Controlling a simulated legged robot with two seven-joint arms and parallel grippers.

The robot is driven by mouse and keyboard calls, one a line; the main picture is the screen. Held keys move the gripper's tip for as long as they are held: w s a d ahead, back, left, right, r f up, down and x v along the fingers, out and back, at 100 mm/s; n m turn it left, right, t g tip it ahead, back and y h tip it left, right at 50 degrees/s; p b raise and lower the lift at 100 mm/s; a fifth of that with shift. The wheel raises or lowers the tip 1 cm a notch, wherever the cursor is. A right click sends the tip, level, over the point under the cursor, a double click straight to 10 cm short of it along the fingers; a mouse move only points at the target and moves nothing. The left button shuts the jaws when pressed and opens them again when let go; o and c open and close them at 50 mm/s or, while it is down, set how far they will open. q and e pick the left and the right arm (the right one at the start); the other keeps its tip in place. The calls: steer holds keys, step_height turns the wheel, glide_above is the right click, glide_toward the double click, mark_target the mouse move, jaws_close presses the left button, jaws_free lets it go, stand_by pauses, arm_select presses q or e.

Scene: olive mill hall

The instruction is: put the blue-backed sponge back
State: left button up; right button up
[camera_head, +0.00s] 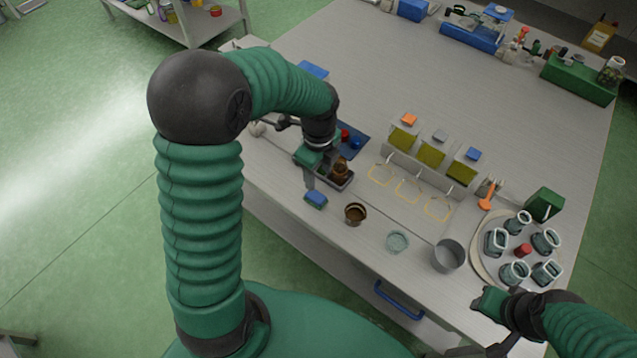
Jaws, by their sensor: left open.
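The blue-backed sponge (316,198) lies on the table near its front left edge, blue side up, with a green-yellow underside. My left gripper (311,181) is open and empty, pointing down just behind the sponge. I cannot tell whether its fingertips touch the sponge.
A brown cup (355,213), a glass dish (397,242) and a grey metal pot (448,256) stand along the front. A round tray (484,273) holds several glass jars at the right. Yellow-fronted dispensers (431,154) stand mid-table. The table's back middle is clear.

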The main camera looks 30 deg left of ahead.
arm_select(q)
steer(key=s+d+n+t, duration=0.1)
steer(key=s+d+n, duration=0.3)
steer(key=n, duration=0.5)
steer(key=s+d+r+n+t, duration=0.1)
steer(key=s+d+n, duration=0.2)
steer(key=n, duration=0.6)
steer(key=shift+s+d+n+t, duration=0.3)
steer(key=shift+s+d+n, duration=0.1)
steer(key=shift+s, duration=0.7)
steer(key=shift+a, duration=0.1)
